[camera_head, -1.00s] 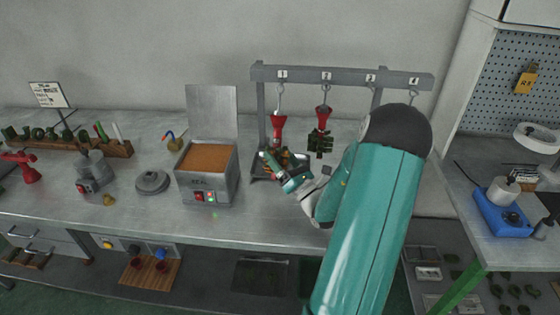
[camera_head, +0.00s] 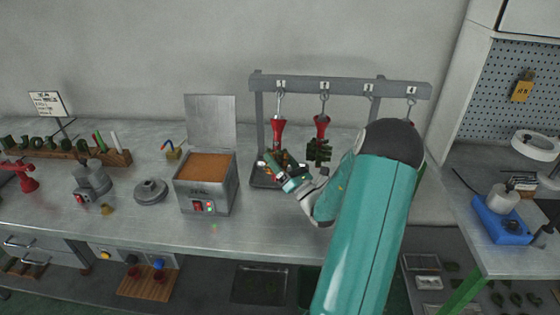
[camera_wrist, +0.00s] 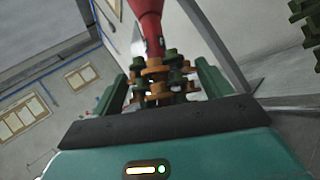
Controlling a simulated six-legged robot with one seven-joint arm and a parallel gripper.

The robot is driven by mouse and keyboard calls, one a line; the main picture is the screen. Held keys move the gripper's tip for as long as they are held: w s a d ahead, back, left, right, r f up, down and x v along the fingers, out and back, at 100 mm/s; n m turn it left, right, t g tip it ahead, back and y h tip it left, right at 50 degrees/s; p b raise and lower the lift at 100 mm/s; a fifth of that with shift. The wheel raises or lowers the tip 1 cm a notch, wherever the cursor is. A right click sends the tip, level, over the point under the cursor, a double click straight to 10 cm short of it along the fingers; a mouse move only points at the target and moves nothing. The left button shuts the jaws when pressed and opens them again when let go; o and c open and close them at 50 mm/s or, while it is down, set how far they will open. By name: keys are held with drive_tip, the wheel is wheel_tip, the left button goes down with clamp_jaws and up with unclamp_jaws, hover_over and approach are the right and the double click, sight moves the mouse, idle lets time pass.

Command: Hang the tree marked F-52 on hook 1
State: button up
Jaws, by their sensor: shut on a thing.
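The rack (camera_head: 345,88) has a bar with hooks labelled 1 to 4. A tree with a red cup (camera_head: 279,133) on top and green and orange pieces below is upright under hook 1 (camera_head: 280,98). The hook's lower end meets the top of the cup, but I cannot tell whether it is engaged. My gripper (camera_head: 276,166) is shut on this tree. In the wrist view its green fingers (camera_wrist: 160,88) stand either side of the pieces, under the red cup (camera_wrist: 148,15). I cannot read F-52 on it.
Another red-cupped tree (camera_head: 320,140) with dark green pieces hangs on hook 2, close to the right. An open wax heater (camera_head: 207,185) stands left of the rack. Bench space in front is clear.

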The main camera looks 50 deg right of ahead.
sight(288, 169)
idle(0.4)
drive_tip(key=o, duration=1.2)
drive_tip(key=shift+s, duration=0.1)
drive_tip(key=v, duration=0.4)
drive_tip(key=shift+s+f, duration=0.25)
drive_tip(key=shift+s, duration=0.1)
drive_tip(key=s, duration=1.2)
drive_tip(key=shift+a, duration=0.5)
